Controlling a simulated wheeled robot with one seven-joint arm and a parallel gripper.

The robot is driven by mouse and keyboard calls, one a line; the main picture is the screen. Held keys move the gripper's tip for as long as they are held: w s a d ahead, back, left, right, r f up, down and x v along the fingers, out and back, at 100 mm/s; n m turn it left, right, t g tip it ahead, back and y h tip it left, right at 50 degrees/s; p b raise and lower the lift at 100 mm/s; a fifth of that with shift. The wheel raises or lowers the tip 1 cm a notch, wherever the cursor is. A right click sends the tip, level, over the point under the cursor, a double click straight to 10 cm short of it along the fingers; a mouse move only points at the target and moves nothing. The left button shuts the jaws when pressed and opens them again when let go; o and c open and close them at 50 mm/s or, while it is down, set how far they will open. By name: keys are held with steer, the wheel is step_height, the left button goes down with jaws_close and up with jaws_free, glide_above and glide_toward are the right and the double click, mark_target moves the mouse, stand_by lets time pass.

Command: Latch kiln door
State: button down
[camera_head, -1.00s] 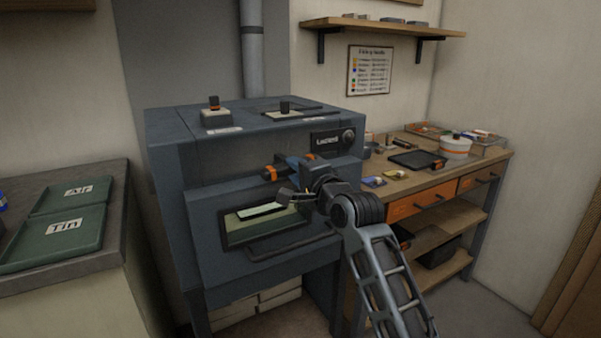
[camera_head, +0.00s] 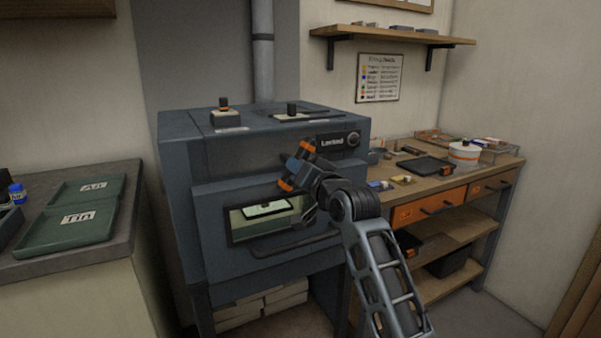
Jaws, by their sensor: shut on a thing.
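The blue-grey kiln (camera_head: 215,150) stands in the middle, its front door (camera_head: 210,240) lying flat against the body with no visible gap. The door has a window (camera_head: 265,217) with a pale tile visible behind it and a bar handle (camera_head: 290,245) below. My gripper (camera_head: 297,166), with orange-marked fingers, is tilted at the door's upper right edge. It is shut on what appears to be the door latch, which the fingers and wrist mostly hide. A dark panel (camera_head: 330,142) above right reads what looks like "Locked", beside a round dial (camera_head: 353,140).
Two green trays (camera_head: 75,222) lie on the left counter (camera_head: 110,245). A wooden workbench (camera_head: 450,175) at right holds a dark tray (camera_head: 420,165) and a white round container (camera_head: 464,153). Small switches stand on the kiln top. A shelf (camera_head: 390,37) hangs above.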

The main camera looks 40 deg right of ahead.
steer(key=n+b, duration=0.1)
steer(key=n, duration=0.5)
steer(key=shift+n+b, duration=0.35)
steer(key=shift+n, duration=0.05)
steer(key=shift+r, duration=0.1)
stand_by(0.3)
steer(key=c, duration=0.9)
jaws_free()
steer(key=shift+w, duration=0.1)
steer(key=shift+b+v, duration=0.5)
steer(key=shift+v, duration=3.45)
